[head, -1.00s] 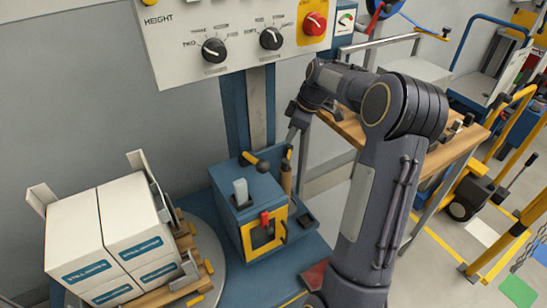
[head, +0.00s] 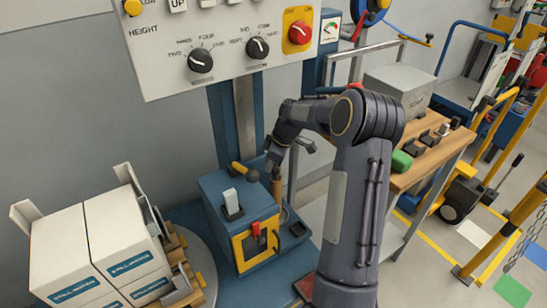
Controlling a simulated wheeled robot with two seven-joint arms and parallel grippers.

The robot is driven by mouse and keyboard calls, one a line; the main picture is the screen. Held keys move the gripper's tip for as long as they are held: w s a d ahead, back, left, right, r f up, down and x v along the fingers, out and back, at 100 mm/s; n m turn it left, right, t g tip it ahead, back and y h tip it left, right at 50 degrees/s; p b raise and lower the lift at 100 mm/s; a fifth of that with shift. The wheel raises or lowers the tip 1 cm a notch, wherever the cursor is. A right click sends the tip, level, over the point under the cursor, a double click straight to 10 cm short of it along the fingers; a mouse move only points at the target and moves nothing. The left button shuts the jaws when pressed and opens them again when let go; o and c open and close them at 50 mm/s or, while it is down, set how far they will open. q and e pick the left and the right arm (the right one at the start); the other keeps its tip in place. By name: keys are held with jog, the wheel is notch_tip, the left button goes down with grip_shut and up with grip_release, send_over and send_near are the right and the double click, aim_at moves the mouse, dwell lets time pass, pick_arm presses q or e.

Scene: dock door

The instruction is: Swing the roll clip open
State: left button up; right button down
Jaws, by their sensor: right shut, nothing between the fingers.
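A blue box-shaped unit (head: 218,190) stands on a blue base. Its front has a yellow frame (head: 240,252) around a dark window, with a red tab (head: 256,229) at the frame's top. On top are a white piece in a slot (head: 231,201) and a yellow lever with a dark knob (head: 241,169). I cannot tell for sure which part is the roll clip. My right gripper (head: 271,166) is shut and empty, pointing down beside the lever's knob, near an upright brown handle (head: 277,187). Whether it touches anything is unclear. My left gripper is out of view.
White boxes (head: 60,250) on a pallet stand at left. A wooden bench (head: 425,160) with a grey case (head: 400,85) is at right, behind my right arm. Yellow rails stand farther right.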

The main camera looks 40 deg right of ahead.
jog(key=shift+f, duration=0.15)
dwell(0.3)
jog(key=shift+s+d+n+g+y, duration=0.3)
jog(key=shift+s+d+n, duration=0.55)
jog(key=shift+n, duration=0.35)
jog(key=shift+s+d+n+g+y, duration=0.15)
jog(key=shift+s+d+n+g, duration=0.15)
jog(key=shift+s+d+n, duration=0.45)
jog(key=shift+s+d+n+g+y, duration=0.15)
jog(key=shift+s+d+n+g, duration=0.25)
jog(key=shift+d+n, duration=0.5)
jog(key=shift+s, duration=0.1)
